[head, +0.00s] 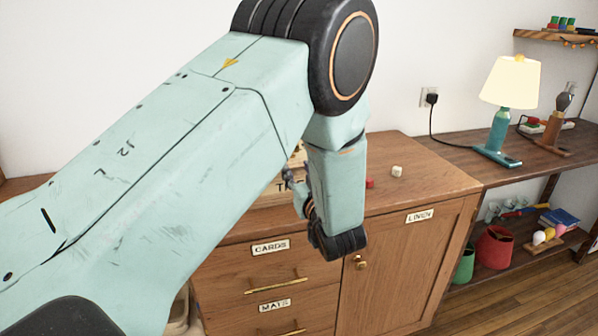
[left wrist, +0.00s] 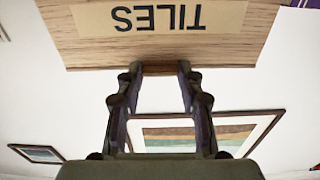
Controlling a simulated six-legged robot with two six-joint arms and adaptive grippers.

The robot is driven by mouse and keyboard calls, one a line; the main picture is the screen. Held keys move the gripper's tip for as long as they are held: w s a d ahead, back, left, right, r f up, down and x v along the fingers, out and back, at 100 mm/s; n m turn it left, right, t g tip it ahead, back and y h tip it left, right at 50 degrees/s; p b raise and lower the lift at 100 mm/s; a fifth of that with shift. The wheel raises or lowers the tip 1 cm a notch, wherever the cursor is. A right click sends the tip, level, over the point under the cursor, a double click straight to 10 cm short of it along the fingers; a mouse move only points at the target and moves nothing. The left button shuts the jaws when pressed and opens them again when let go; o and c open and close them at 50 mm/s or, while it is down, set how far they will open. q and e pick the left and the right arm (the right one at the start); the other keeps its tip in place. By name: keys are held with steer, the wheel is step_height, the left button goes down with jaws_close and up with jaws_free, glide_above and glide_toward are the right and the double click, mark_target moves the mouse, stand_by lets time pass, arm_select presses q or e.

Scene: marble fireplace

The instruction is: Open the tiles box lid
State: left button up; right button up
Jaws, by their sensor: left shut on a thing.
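In the head view the left gripper (head: 292,180) is partly hidden by my arm. My right gripper is not in view.
The wooden cabinet (head: 425,180) has labelled drawers and a door. A white die-like cube (head: 397,171) and a small red piece (head: 370,183) lie right of my arm. A lit lamp (head: 505,105) stands on the shelf at right. The cabinet top's right part is mostly clear.

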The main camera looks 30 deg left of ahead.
arm_select(q)
jaws_close()
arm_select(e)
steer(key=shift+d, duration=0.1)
arm_select(q)
steer(key=shift+r, duration=0.15)
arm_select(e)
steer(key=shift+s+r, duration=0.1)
